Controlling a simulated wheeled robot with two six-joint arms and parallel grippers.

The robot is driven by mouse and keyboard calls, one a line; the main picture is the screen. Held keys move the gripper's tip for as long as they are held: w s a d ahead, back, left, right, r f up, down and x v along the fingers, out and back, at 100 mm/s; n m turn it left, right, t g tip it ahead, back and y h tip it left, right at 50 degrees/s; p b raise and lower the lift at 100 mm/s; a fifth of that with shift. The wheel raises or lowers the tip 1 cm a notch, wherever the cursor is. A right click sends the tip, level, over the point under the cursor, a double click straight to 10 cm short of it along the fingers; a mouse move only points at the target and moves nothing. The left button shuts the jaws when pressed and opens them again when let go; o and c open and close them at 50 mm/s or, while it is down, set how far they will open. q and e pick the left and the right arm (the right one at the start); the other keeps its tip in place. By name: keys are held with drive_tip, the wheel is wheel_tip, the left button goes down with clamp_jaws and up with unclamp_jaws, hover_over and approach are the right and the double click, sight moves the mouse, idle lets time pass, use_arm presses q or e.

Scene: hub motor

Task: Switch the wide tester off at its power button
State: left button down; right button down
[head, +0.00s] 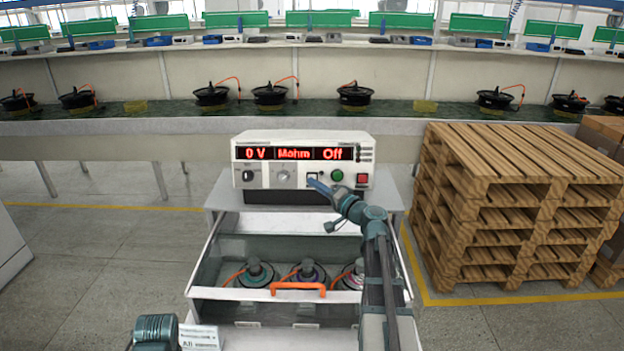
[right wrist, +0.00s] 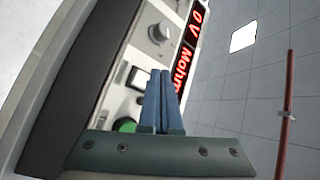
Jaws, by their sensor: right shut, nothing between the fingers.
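The wide tester (head: 262,142) is a white box on a stand, its red display reading "0 V", "Mohm" and "Off". Its front has two knobs, a white square button in a dark frame (head: 312,177), a green round button (head: 337,175) and a red one (head: 362,178). No label shows which is the power button. My right gripper (head: 314,184) is shut and empty, its blue fingertips in front of the panel by the white button. In the right wrist view the fingers (right wrist: 160,76) are beside the white button (right wrist: 138,77); contact cannot be told. My left fingers are out of view.
Below the tester, an open-topped bay (head: 220,245) with an orange handle (head: 298,287) holds round hub motors. Stacked wooden pallets (head: 500,200) stand at right. A long bench with several motors runs behind. The floor at left is clear.

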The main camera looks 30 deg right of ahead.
drive_tip(key=shift+s+a+r+p, duration=0.25)
drive_tip(key=shift+s+a, duration=0.2)
drive_tip(key=shift+s, duration=0.3)
drive_tip(key=shift+s+a+r+p, duration=0.1)
drive_tip(key=shift+s+a+r, duration=0.1)
drive_tip(key=shift+s+a, duration=0.4)
drive_tip(key=shift+s+d, duration=0.1)
drive_tip(key=shift+s, duration=0.05)
drive_tip(key=s+a+r+p, duration=0.1)
drive_tip(key=s+a, duration=0.2)
drive_tip(key=s, duration=0.2)
drive_tip(key=shift+s+a+r+p, duration=0.2)
drive_tip(key=shift+s+r+p, duration=0.15)
